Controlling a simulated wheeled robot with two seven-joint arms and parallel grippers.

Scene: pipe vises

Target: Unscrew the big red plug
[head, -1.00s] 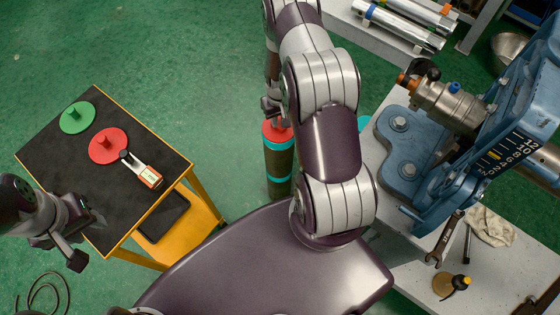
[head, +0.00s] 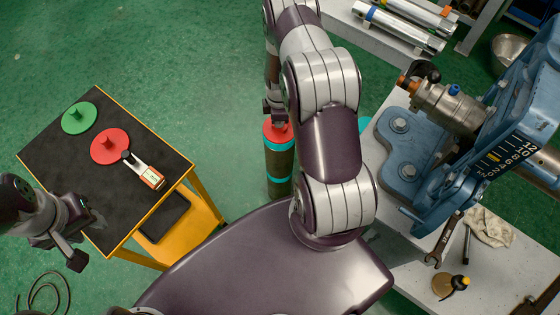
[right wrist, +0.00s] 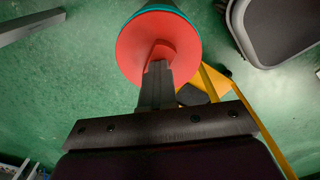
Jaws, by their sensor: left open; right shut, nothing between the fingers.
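A big red plug (head: 278,132) caps the top of an upright dark pipe with teal bands in the head view. In the right wrist view the red plug (right wrist: 178,32) is a round disc with a raised grip in its middle. My right gripper (head: 276,118) is over the plug, pointing down. In the right wrist view my right gripper (right wrist: 157,72) has its fingers together in front of the raised grip, hiding part of it. Whether they touch it I cannot tell. My left gripper (head: 88,238) is open and empty beside the cart's front left edge.
A yellow cart with a black top (head: 155,205) holds a green plug (head: 79,117), a red disc plug (head: 109,146) and a small tool (head: 145,172). A blue vise (head: 410,150) stands on the right bench. Green floor lies between cart and pipe.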

